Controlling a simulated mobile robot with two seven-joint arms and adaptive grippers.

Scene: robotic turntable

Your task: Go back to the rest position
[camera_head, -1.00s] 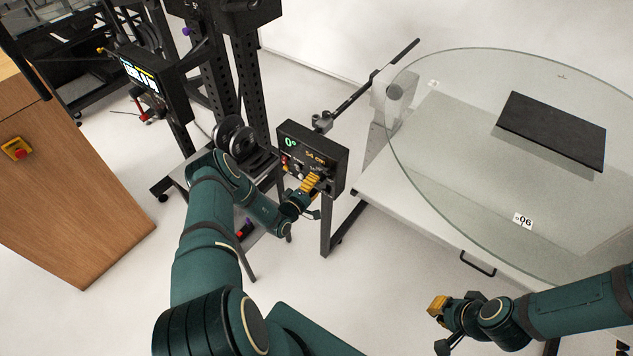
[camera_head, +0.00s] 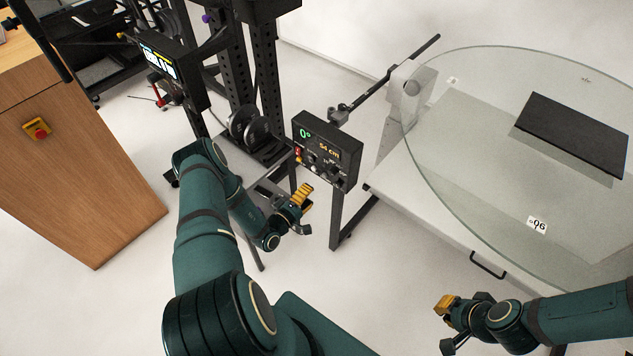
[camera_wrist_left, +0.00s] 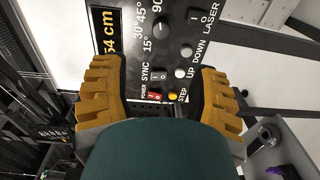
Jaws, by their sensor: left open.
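My left gripper (camera_head: 303,196) is in front of and below the black control box (camera_head: 326,150), apart from it in the head view. In the left wrist view its yellow fingers (camera_wrist_left: 160,88) are spread with nothing between them. The box panel (camera_wrist_left: 172,28) shows there beyond the fingertips, with "54 cm", knobs, and labelled UP, DOWN, STEP, LASER and POWER controls.
A round glass turntable (camera_head: 465,215) carrying a black slab (camera_head: 573,135) is at the right. A wooden cabinet (camera_head: 75,165) with a red button (camera_head: 38,128) is at the left. A black post stand with a screen (camera_head: 160,67) is behind. White floor (camera_head: 395,265) lies open between.

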